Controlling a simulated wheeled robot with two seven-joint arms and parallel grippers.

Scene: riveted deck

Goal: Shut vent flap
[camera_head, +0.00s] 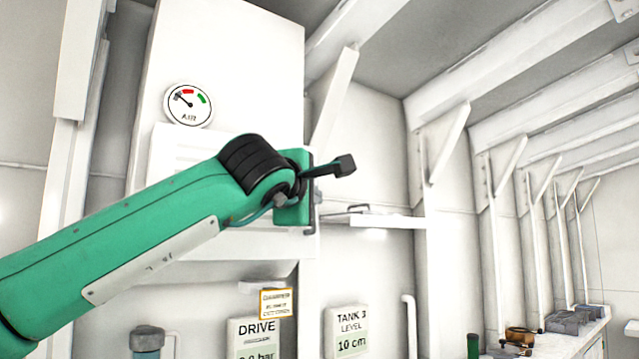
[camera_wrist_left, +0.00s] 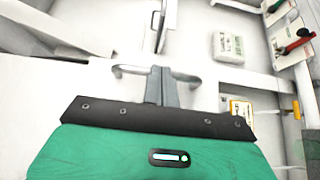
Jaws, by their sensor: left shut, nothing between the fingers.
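A pale panel (camera_head: 240,243) below the air gauge juts out from the white wall box and looks like the vent flap. My arm covers much of it, so its angle is hard to judge. In the left wrist view a pale surface (camera_wrist_left: 65,90) fills the left, with a grey bar handle (camera_wrist_left: 190,79) at its right. My left gripper (camera_head: 345,165) is at the right side of the box in the head view. Its grey fingers (camera_wrist_left: 162,88) are shut and empty, overlapping the handle's middle in the wrist view; contact cannot be told. My right gripper is out of view.
The round AIR gauge (camera_head: 189,104) is on the white box (camera_head: 230,60). Below are an orange-edged sign (camera_head: 276,303), a DRIVE plate (camera_head: 254,330) and a TANK 3 plate (camera_head: 346,330). A narrow ledge (camera_head: 385,221) and wall ribs stand right. A bench with loose items is far right.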

